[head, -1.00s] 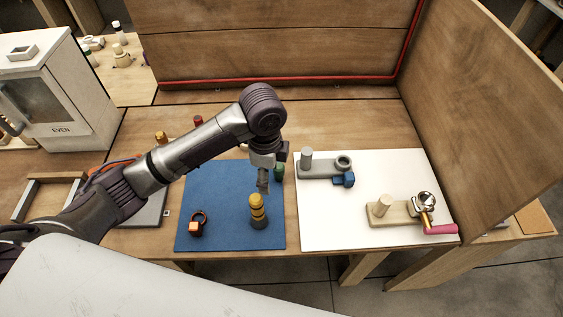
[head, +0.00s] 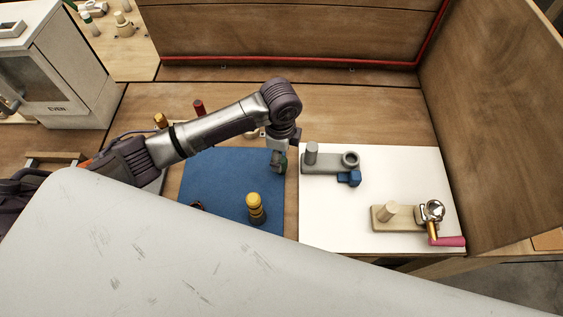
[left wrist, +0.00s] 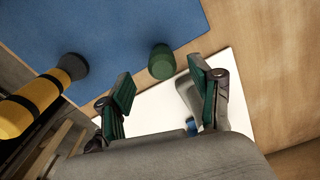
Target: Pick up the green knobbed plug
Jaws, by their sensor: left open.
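The green knobbed plug (left wrist: 161,62) stands near the edge of the blue mat (left wrist: 120,30) in the left wrist view, seen from above. In the head view it is mostly hidden behind my left gripper (head: 279,164), at the mat's back right corner. In the left wrist view the two fingers of my left gripper (left wrist: 160,85) are spread apart and empty. The plug shows beyond them, between the fingertips. I cannot tell how high the fingers are above it. My right gripper is in no view.
A yellow and black plug (head: 255,207) stands on the mat in front of the gripper; it also shows in the left wrist view (left wrist: 30,100). A white board (head: 340,220) on the right bears a grey fixture (head: 325,163) and a wooden fixture (head: 390,218).

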